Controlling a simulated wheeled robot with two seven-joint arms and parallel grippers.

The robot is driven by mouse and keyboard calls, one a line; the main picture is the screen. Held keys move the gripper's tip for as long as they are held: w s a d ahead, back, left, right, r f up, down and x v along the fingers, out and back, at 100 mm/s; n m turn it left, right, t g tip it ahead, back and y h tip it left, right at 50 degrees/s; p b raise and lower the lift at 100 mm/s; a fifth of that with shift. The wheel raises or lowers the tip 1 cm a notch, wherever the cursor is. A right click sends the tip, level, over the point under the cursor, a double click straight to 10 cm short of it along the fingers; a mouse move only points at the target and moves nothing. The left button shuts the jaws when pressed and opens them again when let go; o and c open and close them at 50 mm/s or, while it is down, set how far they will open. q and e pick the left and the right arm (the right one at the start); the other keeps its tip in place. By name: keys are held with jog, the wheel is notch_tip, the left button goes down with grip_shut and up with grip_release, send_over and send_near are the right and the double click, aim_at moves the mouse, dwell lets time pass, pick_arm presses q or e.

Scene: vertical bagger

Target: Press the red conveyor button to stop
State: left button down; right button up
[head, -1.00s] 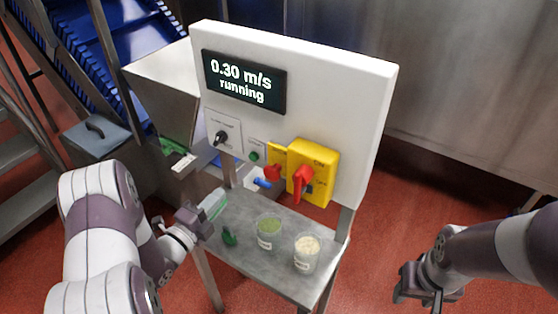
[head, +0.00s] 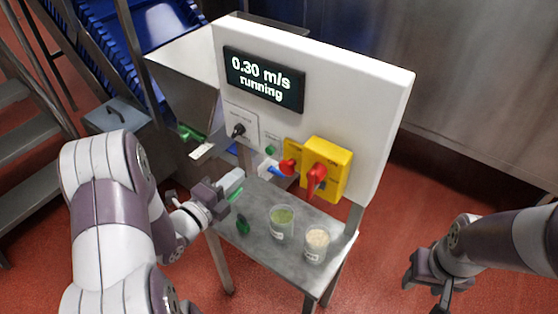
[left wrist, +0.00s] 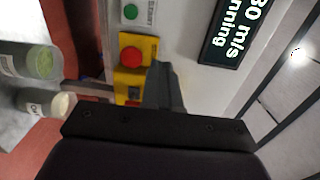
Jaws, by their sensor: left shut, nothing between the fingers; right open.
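The round red button (head: 288,166) sits on a small yellow plate on the white control panel (head: 345,110). It also shows unobstructed in the left wrist view (left wrist: 131,57). The panel's display (head: 264,78) reads "0.30 m/s running". My left gripper (head: 234,182) is shut and empty, left of the button and apart from it, above the small steel table. Its shut fingers (left wrist: 165,88) show in the left wrist view, beside the yellow plate. My right gripper (head: 426,280) is open and empty at the lower right, away from the panel.
A green button (head: 270,151) and a black knob (head: 238,130) are left of the red one. A yellow box with a red rotary switch (head: 335,175) is at its right. Two tubs, green (head: 282,222) and pale (head: 316,244), stand on the steel table (head: 255,215).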

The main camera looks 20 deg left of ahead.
pick_arm(q)
jog(key=s+d+g, duration=0.2)
jog(key=s, duration=0.1)
jog(key=p, duration=0.1)
send_near(284, 170)
jog(key=shift+g+y, duration=0.3)
jog(key=x, duration=0.6)
jog(key=shift+w+d+r, duration=0.2)
jog(key=shift+w+r, duration=0.05)
jog(key=shift+w, duration=0.05)
pick_arm(e)
notch_tip(284, 170, up, 3)
jog(key=shift+s+d+r, duration=0.1)
jog(key=shift+s+r, duration=0.05)
